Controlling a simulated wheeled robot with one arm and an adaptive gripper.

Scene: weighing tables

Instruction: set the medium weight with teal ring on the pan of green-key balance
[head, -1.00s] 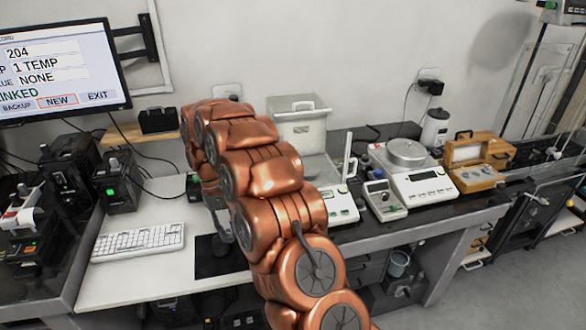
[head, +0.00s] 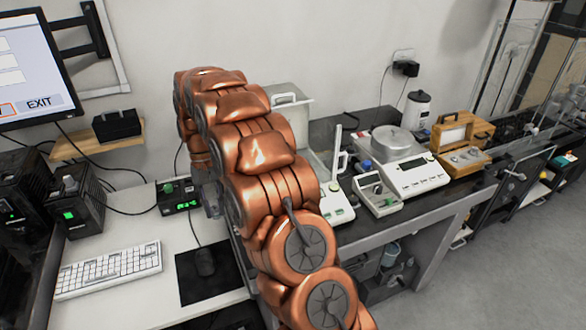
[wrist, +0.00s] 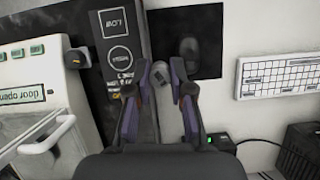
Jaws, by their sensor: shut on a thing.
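My gripper (wrist: 160,80) is shut on a small grey piece (wrist: 159,72), seen from above between the fingertips in the wrist view. It appears to be the weight; no teal ring can be made out. The gripper is over the strip between a dark panel and the white desk. A white balance with green keys (head: 337,213) stands right of my arm in the head view, partly hidden by it; its pan cannot be seen.
A balance with a round steel pan (head: 396,142) and a small instrument (head: 378,194) stand further right. A wooden weight box (head: 462,146) lies beyond. A keyboard (head: 110,270) and mouse (head: 203,261) lie on the desk at left. A raised white handle (wrist: 48,136) is near my gripper.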

